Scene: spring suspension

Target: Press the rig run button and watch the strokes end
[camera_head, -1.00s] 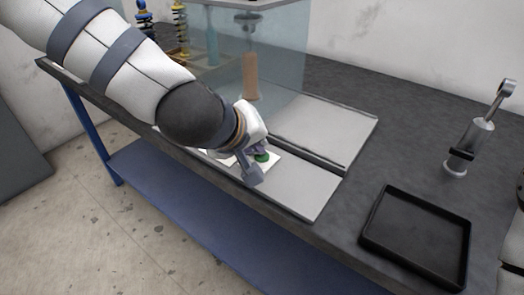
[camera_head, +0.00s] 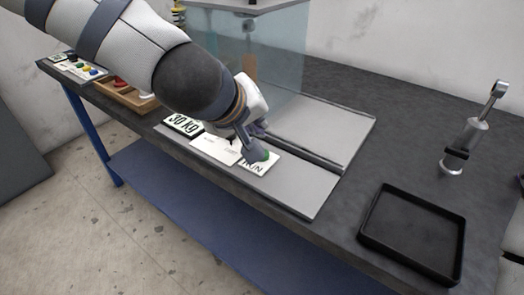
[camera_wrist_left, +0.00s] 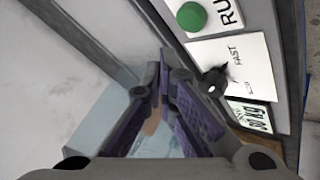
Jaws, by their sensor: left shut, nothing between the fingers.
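The green run button (camera_head: 266,155) sits on a white plate marked RUN (camera_head: 254,167) at the front of the grey rig base. My left gripper (camera_head: 256,151) is shut and empty, right beside the button and partly covering it. In the left wrist view the round button (camera_wrist_left: 192,16) shows whole, and my shut fingers (camera_wrist_left: 164,75) appear to its lower left, apart from it in the picture. I cannot tell how high the fingertips are above the plate. The rig's clear blue-tinted guard (camera_head: 270,60) stands behind, with its inside partly hidden by my arm.
Next to the RUN plate are a FAST plate with a black knob (camera_wrist_left: 213,82) and a 30 kg display (camera_head: 182,124). A wooden tray (camera_head: 128,97) lies to the left. An empty black tray (camera_head: 413,232) and a metal damper-like part (camera_head: 467,140) are on the right.

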